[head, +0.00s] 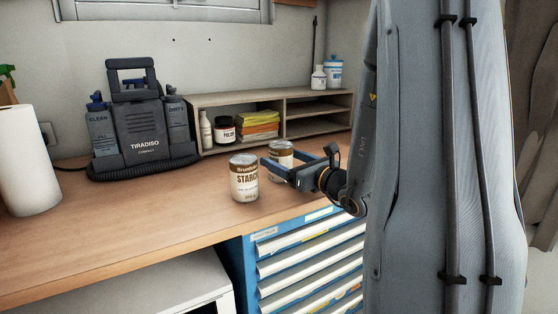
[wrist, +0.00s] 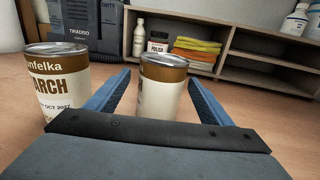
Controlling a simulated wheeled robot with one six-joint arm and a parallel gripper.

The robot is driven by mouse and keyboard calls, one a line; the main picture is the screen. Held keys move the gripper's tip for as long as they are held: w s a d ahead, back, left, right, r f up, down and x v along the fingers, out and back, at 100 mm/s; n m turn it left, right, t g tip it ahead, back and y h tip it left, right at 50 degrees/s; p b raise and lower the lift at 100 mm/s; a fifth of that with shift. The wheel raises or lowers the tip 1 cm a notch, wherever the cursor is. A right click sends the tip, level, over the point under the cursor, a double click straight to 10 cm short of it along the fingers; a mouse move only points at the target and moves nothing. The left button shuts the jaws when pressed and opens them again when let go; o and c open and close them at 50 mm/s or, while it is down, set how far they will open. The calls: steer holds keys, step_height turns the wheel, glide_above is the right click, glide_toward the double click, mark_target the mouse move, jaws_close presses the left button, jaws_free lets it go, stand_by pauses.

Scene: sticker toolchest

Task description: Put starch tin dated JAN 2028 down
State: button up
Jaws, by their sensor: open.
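Two brown-and-cream starch tins stand upright on the wooden worktop. The left tin (head: 243,180) shows "STARCH"; in the wrist view (wrist: 62,88) its label reads OCT 2027, and it is outside my left finger. The second tin (wrist: 162,88) is between my fingers, with a plain cream side facing the wrist camera and no date visible. In the head view this second tin (head: 281,151) is partly hidden behind my gripper (head: 297,158). My gripper is open, with a finger on each side of the second tin and visible gaps between.
A wooden shelf unit (head: 270,101) holds a polish jar (head: 224,129), folded cloths (head: 259,124) and bottles. A dark TIRADISO machine (head: 140,130) stands left of it, and a white paper roll (head: 27,160) farther left. The worktop (head: 150,215) is clear at front left. A blue drawer chest (head: 300,262) is below.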

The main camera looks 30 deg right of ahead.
steer(key=w, duration=0.1)
steer(key=w+p, duration=0.2)
steer(key=w, duration=0.1)
steer(key=shift+w+a+r, duration=0.1)
steer(key=shift+a+r, duration=0.15)
steer(key=shift+a, duration=0.05)
steer(key=shift+w+a+f, duration=0.1)
steer(key=shift+w, duration=0.5)
steer(key=c, duration=1.5)
